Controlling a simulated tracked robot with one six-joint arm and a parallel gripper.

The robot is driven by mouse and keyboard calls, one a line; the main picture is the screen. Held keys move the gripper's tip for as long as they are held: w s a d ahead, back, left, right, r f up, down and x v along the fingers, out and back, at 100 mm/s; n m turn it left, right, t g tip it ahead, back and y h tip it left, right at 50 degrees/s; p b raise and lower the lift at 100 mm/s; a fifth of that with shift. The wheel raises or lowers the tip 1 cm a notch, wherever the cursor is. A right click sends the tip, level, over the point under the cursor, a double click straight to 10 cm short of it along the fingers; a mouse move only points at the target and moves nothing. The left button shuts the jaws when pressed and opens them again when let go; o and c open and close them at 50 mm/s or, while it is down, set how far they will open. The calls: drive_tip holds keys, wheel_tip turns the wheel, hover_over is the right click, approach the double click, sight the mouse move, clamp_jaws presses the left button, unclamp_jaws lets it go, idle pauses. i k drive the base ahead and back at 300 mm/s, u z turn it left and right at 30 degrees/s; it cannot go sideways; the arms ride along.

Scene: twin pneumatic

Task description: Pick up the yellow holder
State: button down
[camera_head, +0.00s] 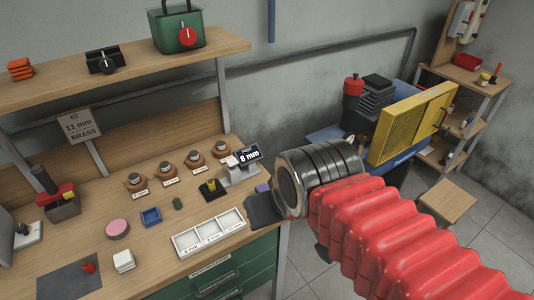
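My gripper (262,209) is the dark part at the end of my red-sleeved arm, over the right edge of the bench. It is to the right of the yellow piece and apart from it. Its fingers are not clear enough to show whether they are open or shut.
The grey post fixture (240,173) stands behind the yellow piece. A white tray (208,234) with compartments lies in front, a green piece (178,204) and blue tray (151,216) to the left. Several labelled brown holders (168,170) line the back. A shelf (120,73) overhangs the rear.

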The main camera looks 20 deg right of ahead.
sight(211, 184)
drive_tip(key=z, duration=1.4)
drive_tip(key=k, duration=0.7)
drive_tip(key=u, duration=0.95)
drive_tip(key=i, duration=1)
drive_tip(key=z, duration=0.05)
